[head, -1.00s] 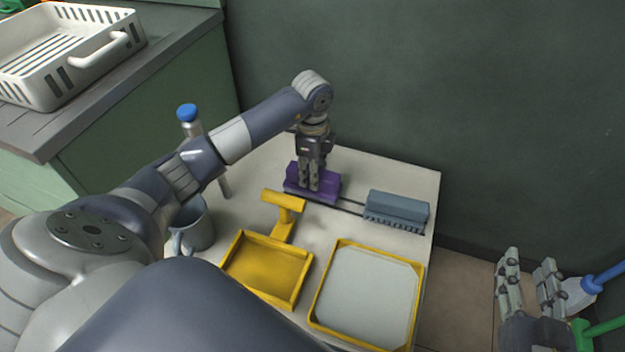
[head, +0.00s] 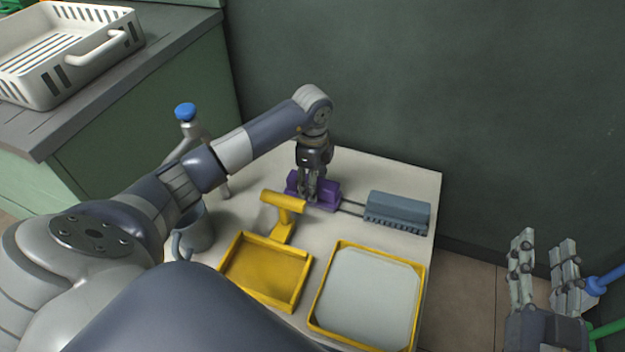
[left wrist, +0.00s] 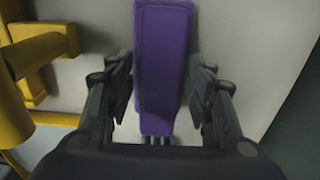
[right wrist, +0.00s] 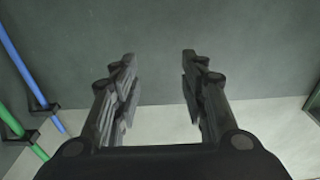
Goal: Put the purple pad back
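The purple pad (head: 327,190) sits at the left end of two dark rails (head: 351,206) on the white table, facing the blue-grey toothed block (head: 398,211). Its long purple top also shows in the left wrist view (left wrist: 163,65). My left gripper (head: 309,196) is down at the pad, partly hiding it in the head view. In the left wrist view its fingers (left wrist: 163,98) are spread on both sides of the pad, with gaps. My right gripper (head: 548,265) is open and empty, off the table's right side; it also shows in the right wrist view (right wrist: 160,85).
A yellow T-shaped handle (head: 284,205) stands close in front of the left gripper. Yellow trays (head: 262,300) (head: 425,285) lie nearer. A grey mug (head: 195,232) and a blue-knobbed lever (head: 186,113) stand left. Blue and green handles (head: 607,275) are right.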

